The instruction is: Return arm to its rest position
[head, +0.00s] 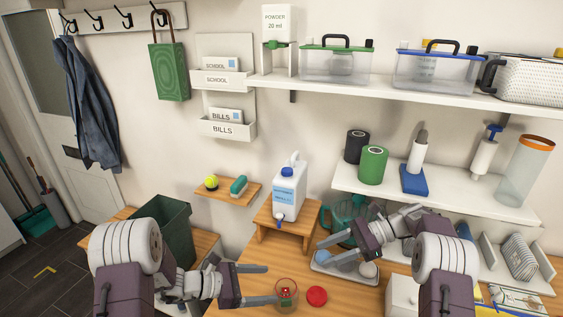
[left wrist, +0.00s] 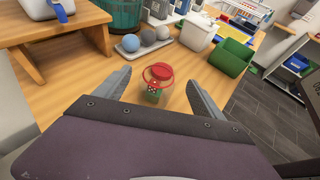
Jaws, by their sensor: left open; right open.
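My left gripper (head: 270,284) is open, low over the wooden table. A small clear jar (head: 286,292) holding something red and green stands by its fingertips. A round red lid (head: 317,295) lies on the table just right of the jar. In the left wrist view the jar (left wrist: 154,92) and lid (left wrist: 161,72) show ahead, between the two spread fingers (left wrist: 155,82) in the picture. My right gripper (head: 332,240) is open and empty, pointing left above a grey tray; the tray is partly hidden behind it.
The grey tray (head: 330,268) holds balls. A white jug (head: 290,188) stands on a small wooden stand (head: 288,225) behind. A dark green bin (head: 165,225) is at left. Shelves (head: 400,92) cross the back wall. A green box (left wrist: 232,57) shows in the left wrist view.

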